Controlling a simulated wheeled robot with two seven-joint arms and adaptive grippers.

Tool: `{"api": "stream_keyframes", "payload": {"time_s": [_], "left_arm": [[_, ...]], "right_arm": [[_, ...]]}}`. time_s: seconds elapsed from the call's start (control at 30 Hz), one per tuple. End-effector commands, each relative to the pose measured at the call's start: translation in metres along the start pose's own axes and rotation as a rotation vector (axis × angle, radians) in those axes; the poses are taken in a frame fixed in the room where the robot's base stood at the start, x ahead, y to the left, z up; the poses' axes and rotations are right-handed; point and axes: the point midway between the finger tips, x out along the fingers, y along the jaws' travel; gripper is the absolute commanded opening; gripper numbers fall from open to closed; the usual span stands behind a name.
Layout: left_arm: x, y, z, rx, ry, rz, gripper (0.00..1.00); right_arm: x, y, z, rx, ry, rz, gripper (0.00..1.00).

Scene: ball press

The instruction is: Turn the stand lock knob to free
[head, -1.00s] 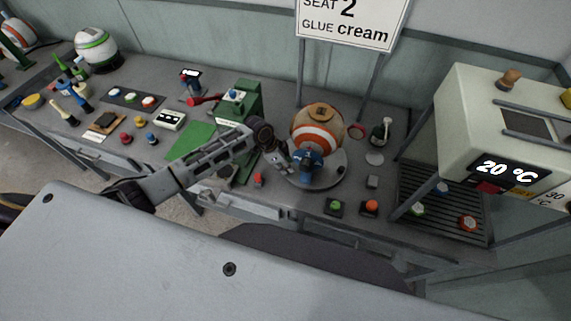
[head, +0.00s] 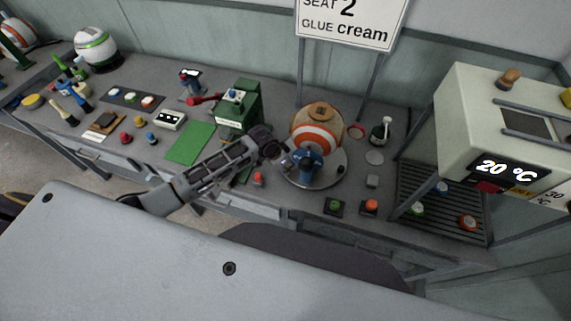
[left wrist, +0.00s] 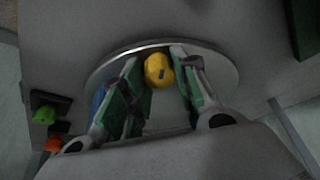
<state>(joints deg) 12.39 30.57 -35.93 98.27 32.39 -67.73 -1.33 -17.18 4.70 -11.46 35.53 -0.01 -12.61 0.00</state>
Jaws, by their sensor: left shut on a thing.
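A round grey stand (head: 318,184) carries an orange and white ball (head: 318,137) with a blue fitting (head: 307,164) at its front. My left gripper (head: 287,160) reaches in from the left to the stand's left side. In the left wrist view, a yellow round knob (left wrist: 159,70) with a dark mark lies between the green-padded fingers of my left gripper (left wrist: 156,72), over the stand's disc (left wrist: 228,72). The gripper is shut on this knob, which looks like the stand lock knob. In the head view the gripper hides the knob. My right gripper is not in view.
A green box (head: 240,105) with a red handle stands left of the ball. A green button (head: 334,205) and an orange button (head: 370,206) sit in front of the stand. A cream oven (head: 460,110) stands at right. A red button (head: 258,179) is close below my arm.

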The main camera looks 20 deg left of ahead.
Motion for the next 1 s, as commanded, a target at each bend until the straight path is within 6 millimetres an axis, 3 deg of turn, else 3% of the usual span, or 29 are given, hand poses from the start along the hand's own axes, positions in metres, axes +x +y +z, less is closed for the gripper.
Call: {"api": "stream_keyframes", "payload": {"time_s": [0.5, 1.0], "left_arm": [[-0.0002, 0.0018, -0.0008, -0.264, 0.001, -0.109, 0.06], [-0.0002, 0.0016, -0.0005, -0.312, 0.000, -0.129, 0.06]], "right_arm": [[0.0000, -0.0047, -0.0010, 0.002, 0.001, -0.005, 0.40], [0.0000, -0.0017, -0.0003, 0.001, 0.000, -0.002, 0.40]]}}
